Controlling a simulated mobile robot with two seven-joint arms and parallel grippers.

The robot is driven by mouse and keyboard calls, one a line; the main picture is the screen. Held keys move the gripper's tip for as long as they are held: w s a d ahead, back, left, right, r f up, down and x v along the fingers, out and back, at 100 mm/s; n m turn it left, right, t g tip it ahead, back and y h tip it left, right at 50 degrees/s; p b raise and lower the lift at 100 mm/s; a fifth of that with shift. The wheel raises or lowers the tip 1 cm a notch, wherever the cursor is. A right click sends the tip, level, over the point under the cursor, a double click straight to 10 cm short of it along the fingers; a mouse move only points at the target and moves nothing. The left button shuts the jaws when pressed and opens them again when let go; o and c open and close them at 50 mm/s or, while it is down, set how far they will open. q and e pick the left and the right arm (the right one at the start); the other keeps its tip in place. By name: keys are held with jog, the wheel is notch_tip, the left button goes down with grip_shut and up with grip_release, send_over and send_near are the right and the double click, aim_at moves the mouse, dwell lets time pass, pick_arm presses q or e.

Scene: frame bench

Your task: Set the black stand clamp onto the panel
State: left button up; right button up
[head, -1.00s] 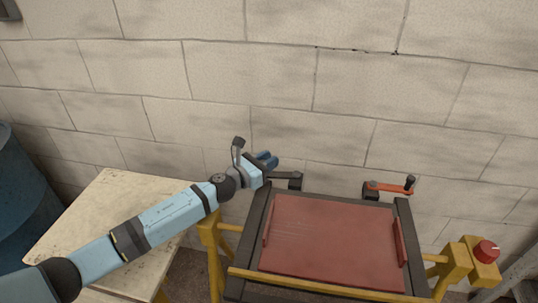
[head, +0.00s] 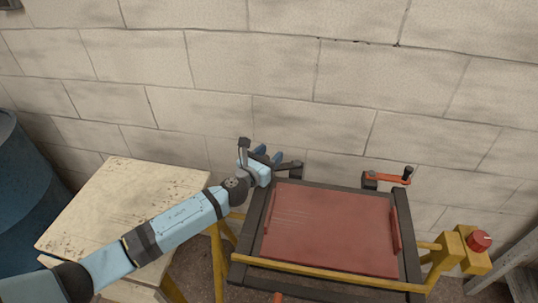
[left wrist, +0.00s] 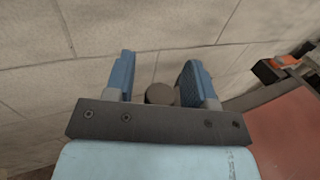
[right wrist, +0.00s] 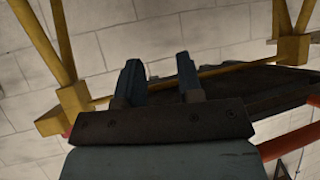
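The black stand clamp (head: 297,171) stands at the far left corner of the red panel (head: 330,228), its dark lever pointing left toward my left gripper. My left gripper (head: 268,155) is at that lever's left end. In the left wrist view, a dark round knob (left wrist: 160,94) shows between the open fingers, with a gap on its left side; I cannot tell whether the right finger touches it. The rest of the clamp is hidden there. My right gripper (right wrist: 161,82) is open and empty in its own wrist view; it is outside the head view.
An orange clamp (head: 388,179) with a black knob stands at the far right. A red button (head: 479,240) is at right. A pale worn table (head: 110,205) and blue barrel (head: 25,195) are at left. The wall is close behind.

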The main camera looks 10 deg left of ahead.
pick_arm(q)
jog(key=v, duration=1.4)
jog(key=shift+w+d, duration=0.1)
